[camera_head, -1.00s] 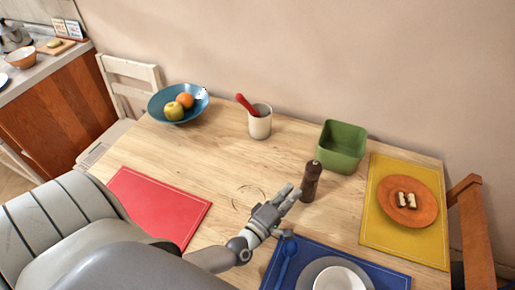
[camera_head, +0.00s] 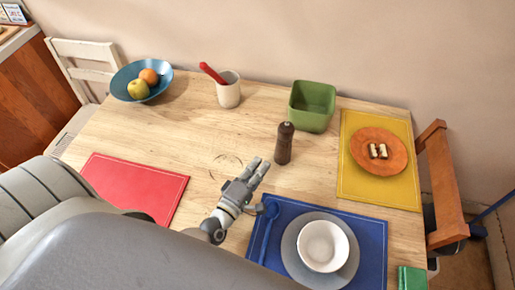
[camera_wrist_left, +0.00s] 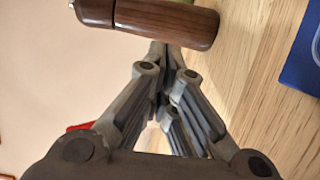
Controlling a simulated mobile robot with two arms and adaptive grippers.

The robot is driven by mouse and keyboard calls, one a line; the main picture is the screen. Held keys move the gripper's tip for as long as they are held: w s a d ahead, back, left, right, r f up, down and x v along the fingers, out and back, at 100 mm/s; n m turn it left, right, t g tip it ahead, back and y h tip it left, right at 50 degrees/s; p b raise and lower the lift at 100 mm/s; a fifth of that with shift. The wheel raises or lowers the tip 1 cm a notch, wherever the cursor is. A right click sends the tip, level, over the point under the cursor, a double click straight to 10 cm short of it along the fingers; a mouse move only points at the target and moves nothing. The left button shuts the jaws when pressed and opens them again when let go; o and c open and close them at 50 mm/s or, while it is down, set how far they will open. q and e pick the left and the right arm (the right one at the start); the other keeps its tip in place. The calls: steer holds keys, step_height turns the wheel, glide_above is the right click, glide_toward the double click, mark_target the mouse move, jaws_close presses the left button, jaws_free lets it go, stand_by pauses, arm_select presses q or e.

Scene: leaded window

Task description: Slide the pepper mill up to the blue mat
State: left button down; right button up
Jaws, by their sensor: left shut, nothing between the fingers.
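The dark brown pepper mill (camera_head: 284,145) stands upright on the wooden table, beyond the far edge of the blue mat (camera_head: 371,240), with a strip of bare wood between them. My left gripper (camera_head: 263,166) is shut and empty, low over the table just left of the mill and pointing towards it. In the left wrist view, the mill (camera_wrist_left: 165,22) lies across the top, just past the closed fingertips (camera_wrist_left: 168,48). A small gap shows in the head view. A corner of the blue mat (camera_wrist_left: 303,62) shows at right there. My right gripper is out of view.
On the blue mat are a blue spoon (camera_head: 269,225) and a white bowl (camera_head: 322,246) on a grey plate (camera_head: 291,262). A green box (camera_head: 312,106) stands behind the mill. A yellow mat (camera_head: 355,180) lies right, a red mat (camera_head: 135,188) left.

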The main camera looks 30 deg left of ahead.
arm_select(q)
steer(key=s, duration=0.2)
steer(key=shift+s+a, duration=0.1)
steer(key=shift+s, duration=0.25)
steer(key=shift+s+r, duration=0.15)
steer(key=shift+s, duration=0.15)
steer(key=d+r+m+g+h+p, duration=0.2)
steer(key=d+r+m+h+p, duration=0.3)
steer(key=d+r+p, duration=0.7)
steer(key=h+b, duration=0.2)
steer(key=b, duration=0.7)
glide_above(267, 147)
steer(key=shift+n, duration=0.3)
step_height(267, 147, down, 15)
steer(key=b, duration=1.3)
steer(key=shift+r, duration=0.2)
steer(key=shift+s+d+r, duration=0.15)
steer(key=shift+s+r, duration=0.05)
steer(key=shift+s+d, duration=0.15)
steer(key=shift+s, duration=0.05)
